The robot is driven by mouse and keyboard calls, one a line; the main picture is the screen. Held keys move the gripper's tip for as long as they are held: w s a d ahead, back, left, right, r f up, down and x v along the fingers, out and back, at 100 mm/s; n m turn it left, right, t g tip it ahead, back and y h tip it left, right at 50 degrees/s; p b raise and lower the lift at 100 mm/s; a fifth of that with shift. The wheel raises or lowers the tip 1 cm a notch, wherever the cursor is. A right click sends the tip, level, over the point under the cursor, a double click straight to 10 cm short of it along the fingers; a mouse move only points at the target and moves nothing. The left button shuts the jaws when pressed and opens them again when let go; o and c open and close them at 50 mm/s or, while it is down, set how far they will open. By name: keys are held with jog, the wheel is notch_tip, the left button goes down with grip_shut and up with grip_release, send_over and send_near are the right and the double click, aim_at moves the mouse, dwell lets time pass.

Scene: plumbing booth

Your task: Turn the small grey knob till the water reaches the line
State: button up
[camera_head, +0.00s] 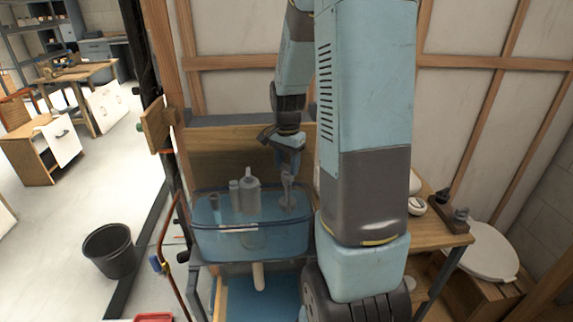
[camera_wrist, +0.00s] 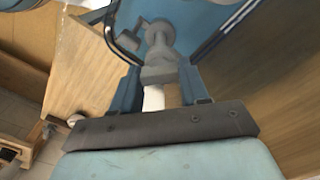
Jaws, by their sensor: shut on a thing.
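A clear blue tank (camera_head: 212,245) stands on the bench with grey fittings in it. A pale line (camera_head: 238,229) runs across its front wall. The water looks blue, but I cannot tell its exact level against the line. My gripper (camera_head: 288,170) reaches down over the tank's right side. It is shut on the small grey knob (camera_head: 287,182), at the top of a grey fitting. In the wrist view the grey fitting (camera_wrist: 160,58) shows between my fingers (camera_wrist: 158,85), with a white pipe part below it. My fingers partly hide the knob.
A grey fill-valve tower (camera_head: 250,195) stands in the tank, left of my gripper. A wooden bench (camera_head: 435,235) with small fittings and a white toilet seat (camera_head: 490,252) are at right. A black bucket (camera_head: 110,252) is on the floor at left. Wooden wall framing stands behind.

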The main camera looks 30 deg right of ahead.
aim_at(287, 166)
jog(key=n, duration=0.3)
jog(key=shift+w+r+n, duration=0.1)
jog(key=shift+w+n, duration=0.05)
jog(key=shift+n, duration=2.05)
jog(key=o, duration=0.8)
jog(key=shift+o, duration=1.3)
notch_tip(287, 166, up, 14)
jog(key=shift+f, duration=0.2)
